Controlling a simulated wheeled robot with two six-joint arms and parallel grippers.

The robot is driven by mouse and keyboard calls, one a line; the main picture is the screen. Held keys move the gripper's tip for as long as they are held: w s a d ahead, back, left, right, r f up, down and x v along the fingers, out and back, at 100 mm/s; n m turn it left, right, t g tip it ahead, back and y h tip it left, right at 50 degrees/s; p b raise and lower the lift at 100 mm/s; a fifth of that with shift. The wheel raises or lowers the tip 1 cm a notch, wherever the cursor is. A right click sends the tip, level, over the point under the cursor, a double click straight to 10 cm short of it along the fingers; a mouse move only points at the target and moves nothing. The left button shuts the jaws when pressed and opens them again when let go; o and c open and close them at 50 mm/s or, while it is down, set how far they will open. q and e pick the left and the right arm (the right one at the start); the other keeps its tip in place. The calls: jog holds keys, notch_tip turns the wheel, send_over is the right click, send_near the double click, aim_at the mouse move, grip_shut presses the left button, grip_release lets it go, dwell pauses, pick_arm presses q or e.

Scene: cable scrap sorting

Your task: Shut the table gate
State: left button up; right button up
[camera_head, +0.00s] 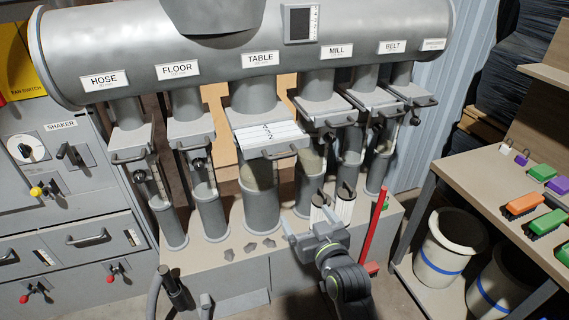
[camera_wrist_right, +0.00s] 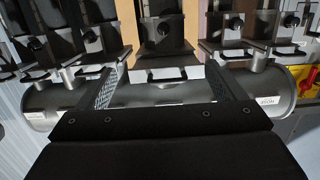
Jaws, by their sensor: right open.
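The table gate's pale slide plate (camera_head: 268,134) sticks out toward me below the TABLE label (camera_head: 261,59) on the wide middle duct. Its grey bar handle (camera_head: 282,153) runs along the plate's front edge. My right gripper (camera_head: 316,226) is open and empty, low in front of the ducts and apart from the handle. In the right wrist view, which looks upside down, the open fingers of my right gripper (camera_wrist_right: 163,72) frame a handle (camera_wrist_right: 164,76) on the wide middle duct, at a distance I cannot tell. My left gripper is not in view.
Handled gates on the HOSE (camera_head: 130,155), FLOOR (camera_head: 195,142) and MILL (camera_head: 335,118) ducts stand close on both sides. A red upright bar (camera_head: 377,228) rises right of my gripper.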

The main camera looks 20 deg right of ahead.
notch_tip(320, 180, up, 8)
jog(key=s+a+t, duration=0.1)
jog(key=t, duration=0.1)
jog(key=p, duration=0.3)
send_near(283, 158)
jog(key=w, duration=0.9)
jog(key=shift+w+a+r, duration=0.1)
jog(key=shift+w+r, duration=0.15)
jog(key=shift+r, duration=0.05)
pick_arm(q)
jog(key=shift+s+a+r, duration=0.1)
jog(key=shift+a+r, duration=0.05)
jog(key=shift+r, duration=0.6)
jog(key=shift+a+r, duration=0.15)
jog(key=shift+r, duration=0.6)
pick_arm(e)
jog(key=shift+w, duration=0.6)
